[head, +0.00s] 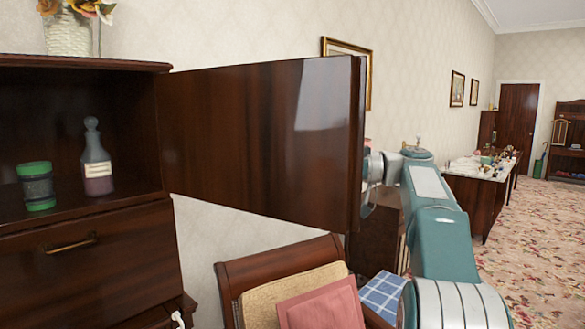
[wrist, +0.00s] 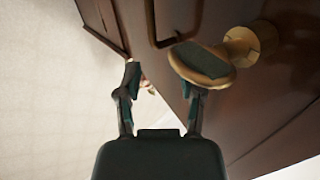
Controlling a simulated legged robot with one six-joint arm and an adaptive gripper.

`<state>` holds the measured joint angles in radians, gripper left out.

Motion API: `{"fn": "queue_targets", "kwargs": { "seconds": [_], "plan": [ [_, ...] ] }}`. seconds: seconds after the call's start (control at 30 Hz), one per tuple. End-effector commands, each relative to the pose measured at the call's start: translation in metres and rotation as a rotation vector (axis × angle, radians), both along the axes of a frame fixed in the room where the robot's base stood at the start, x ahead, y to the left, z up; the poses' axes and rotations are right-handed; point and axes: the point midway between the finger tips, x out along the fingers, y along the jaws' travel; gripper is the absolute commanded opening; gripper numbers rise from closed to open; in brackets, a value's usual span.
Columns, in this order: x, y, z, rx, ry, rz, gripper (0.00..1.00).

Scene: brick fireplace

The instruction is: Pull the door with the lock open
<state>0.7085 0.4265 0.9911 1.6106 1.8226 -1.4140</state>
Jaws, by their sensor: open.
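The dark wooden door (head: 260,130) stands swung wide open from the right side of the cabinet in the head view. Its surface also fills the right of the wrist view (wrist: 285,90). A brass knob-like piece (wrist: 205,65), probably the lock, sticks out from the door on a round base (wrist: 250,45). My gripper (wrist: 162,88) is open and empty, with its right finger close to or partly behind the brass piece; I cannot tell if they touch. In the head view the door hides most of my gripper.
The open compartment holds a green-lidded jar (head: 38,186) and a glass bottle (head: 96,160). A drawer front with a brass handle (head: 70,245) lies below. A chair (head: 285,265) with cushions stands under the door. A vase of flowers (head: 70,30) sits on top.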

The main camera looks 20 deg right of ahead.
Motion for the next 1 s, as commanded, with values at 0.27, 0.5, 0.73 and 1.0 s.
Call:
{"fn": "queue_targets", "kwargs": {
  "seconds": [0.27, 0.5, 0.73, 1.0],
  "plan": [
    [-0.015, -0.033, -0.002, 0.0, 0.002, 0.0, 0.5],
    [-0.016, -0.036, -0.002, 0.0, 0.004, 0.002, 0.5],
    [-0.016, -0.036, -0.002, 0.0, 0.004, 0.002, 0.5],
    [-0.016, -0.036, -0.002, 0.0, 0.003, 0.001, 0.5]
  ]
}}
